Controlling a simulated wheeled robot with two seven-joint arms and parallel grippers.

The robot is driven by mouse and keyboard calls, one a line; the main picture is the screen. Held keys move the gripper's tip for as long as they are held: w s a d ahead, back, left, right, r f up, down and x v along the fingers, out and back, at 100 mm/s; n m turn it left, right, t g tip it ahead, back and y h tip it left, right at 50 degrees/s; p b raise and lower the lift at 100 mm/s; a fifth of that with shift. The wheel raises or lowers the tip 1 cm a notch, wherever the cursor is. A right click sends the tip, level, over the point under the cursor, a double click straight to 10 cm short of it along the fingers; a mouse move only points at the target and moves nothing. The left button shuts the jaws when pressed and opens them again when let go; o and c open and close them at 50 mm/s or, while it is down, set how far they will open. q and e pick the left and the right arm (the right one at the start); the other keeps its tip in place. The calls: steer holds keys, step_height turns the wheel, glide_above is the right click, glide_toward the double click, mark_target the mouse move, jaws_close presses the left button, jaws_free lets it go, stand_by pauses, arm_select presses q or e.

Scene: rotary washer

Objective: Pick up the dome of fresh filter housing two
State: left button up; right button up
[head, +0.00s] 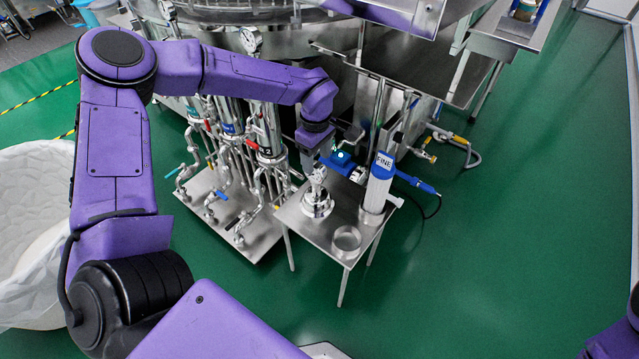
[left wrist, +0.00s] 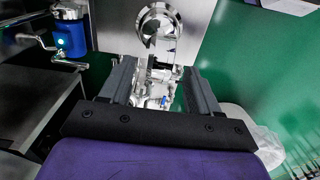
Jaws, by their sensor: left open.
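A shiny steel dome-like fitting (head: 317,203) with a narrow neck stands on a small steel table. It appears to be the dome, though I see no number on it. A shiny round metal piece (left wrist: 158,24), probably the same fitting, shows past the fingertips in the left wrist view. My right gripper is out of view.
Piped filter columns (head: 268,150) stand to the left. Green floor is clear right.

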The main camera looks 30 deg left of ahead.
mark_target(316, 165)
arm_select(q)
step_height(316, 165, down, 6)
steer(key=shift+a+f+b, duration=0.1)
steer(key=shift+b, duration=0.35)
jaws_close()
stand_by(0.9)
